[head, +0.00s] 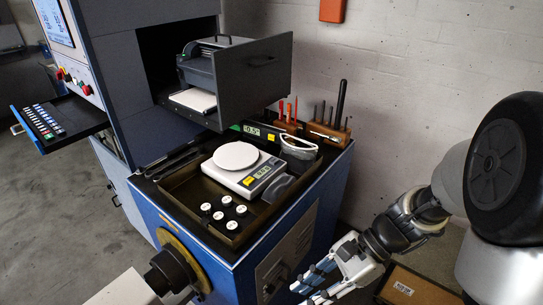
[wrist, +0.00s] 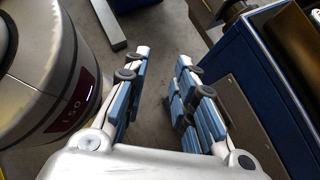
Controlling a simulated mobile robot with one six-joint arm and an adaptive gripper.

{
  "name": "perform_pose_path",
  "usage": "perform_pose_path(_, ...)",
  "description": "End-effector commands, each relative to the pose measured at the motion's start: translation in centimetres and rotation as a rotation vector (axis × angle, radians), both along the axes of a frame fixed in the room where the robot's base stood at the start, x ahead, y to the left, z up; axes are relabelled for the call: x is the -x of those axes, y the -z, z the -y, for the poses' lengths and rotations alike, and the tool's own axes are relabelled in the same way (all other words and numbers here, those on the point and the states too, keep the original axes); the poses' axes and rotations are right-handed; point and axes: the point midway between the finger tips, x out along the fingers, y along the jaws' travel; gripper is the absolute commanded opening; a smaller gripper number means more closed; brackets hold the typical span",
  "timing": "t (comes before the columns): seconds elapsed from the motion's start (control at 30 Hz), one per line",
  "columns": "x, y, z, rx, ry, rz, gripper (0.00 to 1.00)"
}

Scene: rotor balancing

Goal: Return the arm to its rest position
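My gripper (head: 318,283) is at the lower right of the head view, beside the blue machine cabinet (head: 262,250) and below its top. In the wrist view my gripper (wrist: 160,85) points down toward the grey floor (wrist: 160,20). Its two blue-padded fingers stand wide apart with nothing between them. The arm is bent and reaches in from the right edge of the head view.
The cabinet top holds a tray (head: 178,197) with a scale (head: 243,171) and several white-topped weights (head: 230,225). A drawer (head: 254,75) is pulled out above. A tool block (head: 328,132) stands behind. A cardboard box (head: 415,288) lies below my arm.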

Motion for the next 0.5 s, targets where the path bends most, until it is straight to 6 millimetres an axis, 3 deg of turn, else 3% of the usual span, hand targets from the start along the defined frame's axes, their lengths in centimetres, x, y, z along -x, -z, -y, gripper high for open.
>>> perform_pose_path(0.1,1.8,-2.6,0.4,0.120,-0.204,0.206,0.25)
perform_pose_path(0.5,6.1,-9.2,4.1,0.542,-0.869,0.825,0.25)
